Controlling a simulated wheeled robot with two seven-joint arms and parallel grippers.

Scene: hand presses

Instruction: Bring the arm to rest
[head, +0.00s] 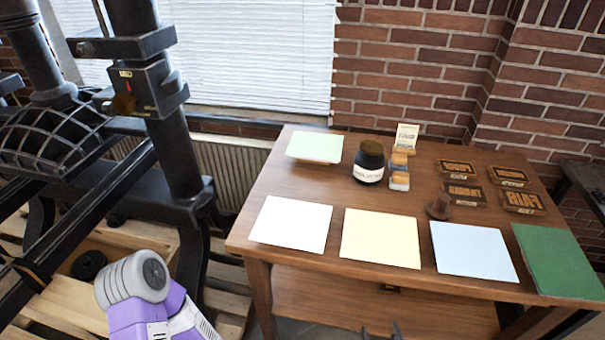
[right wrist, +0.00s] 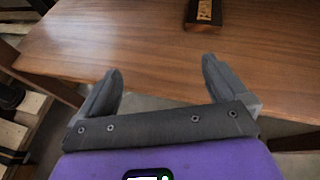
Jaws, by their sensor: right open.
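My right gripper (head: 381,332) shows only as dark fingertips at the bottom edge of the head view, in front of the wooden table and below the level of its top. In the right wrist view my right gripper (right wrist: 158,80) has its two grey fingers spread wide with nothing between them. The fingers lie over the table's near edge in that picture, apart from the block beyond. My left arm shows as a purple and white link at lower left of the head view; its gripper is out of the picture.
The wooden table (head: 285,178) holds white, cream and blue sheets, a green pad (head: 558,262), an ink jar (head: 369,162), a stamp (head: 438,207) and several lettered blocks (head: 523,201). A block also shows in the right wrist view (right wrist: 206,14). A black press (head: 170,140) stands left.

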